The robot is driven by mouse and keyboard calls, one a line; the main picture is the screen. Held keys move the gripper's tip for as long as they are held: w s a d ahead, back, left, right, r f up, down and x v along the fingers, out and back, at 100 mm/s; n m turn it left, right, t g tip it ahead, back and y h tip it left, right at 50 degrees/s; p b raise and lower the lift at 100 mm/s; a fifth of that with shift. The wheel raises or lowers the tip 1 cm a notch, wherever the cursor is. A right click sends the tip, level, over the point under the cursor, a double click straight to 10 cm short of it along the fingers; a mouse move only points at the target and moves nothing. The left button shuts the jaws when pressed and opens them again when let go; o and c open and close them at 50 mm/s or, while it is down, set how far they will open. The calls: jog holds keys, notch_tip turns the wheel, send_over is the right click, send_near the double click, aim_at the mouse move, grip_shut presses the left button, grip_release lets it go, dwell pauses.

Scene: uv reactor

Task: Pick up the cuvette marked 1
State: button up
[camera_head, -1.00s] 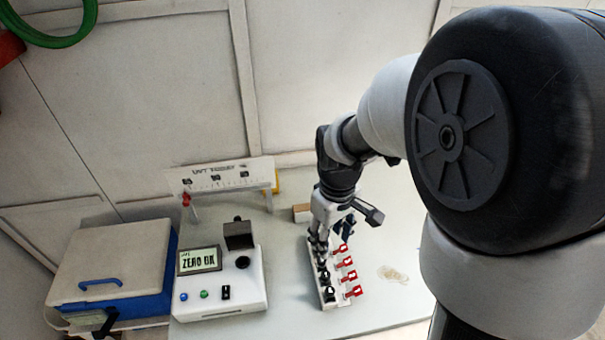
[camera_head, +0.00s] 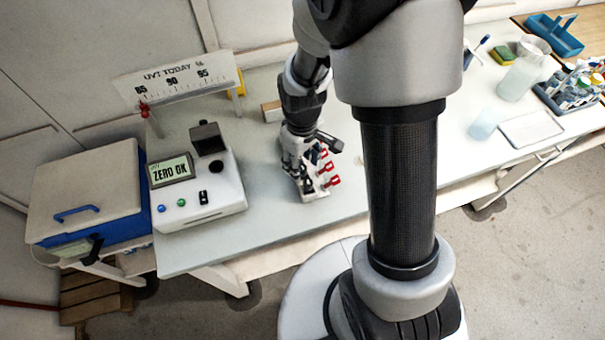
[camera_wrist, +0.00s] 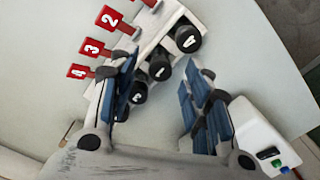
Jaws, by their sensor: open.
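Several dark-capped cuvettes stand in a white rack (camera_wrist: 150,38) with red numbered tags. Tags 2 (camera_wrist: 110,17), 3 (camera_wrist: 93,46) and 4 (camera_wrist: 78,71) are readable. In the wrist view one cap (camera_wrist: 188,38) seems marked 2 and the nearest cap (camera_wrist: 138,92) seems marked 4. The mark on the middle cap (camera_wrist: 160,67) is small; I cannot tell whether it is 1 or 3. My gripper (camera_wrist: 168,76) is open and empty, its blue-padded fingers spread at the rack's near end, the nearest cap beside the left finger. In the head view my gripper (camera_head: 301,183) covers part of the rack.
A white meter (camera_head: 222,190) showing ZERO OK stands left of the rack. A UVT TODAY scale (camera_head: 180,78) is behind it. A blue-and-white cooler box (camera_head: 85,190) is at far left. A beaker (camera_head: 522,75) and bottle tray (camera_head: 575,88) are at the right. Bench between is mostly clear.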

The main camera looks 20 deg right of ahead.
notch_tip(320, 180, down, 3)
jog(key=shift+r, duration=0.1)
jog(key=shift+c, duration=0.5)
jog(key=shift+r, duration=0.1)
jog(key=c, duration=1)
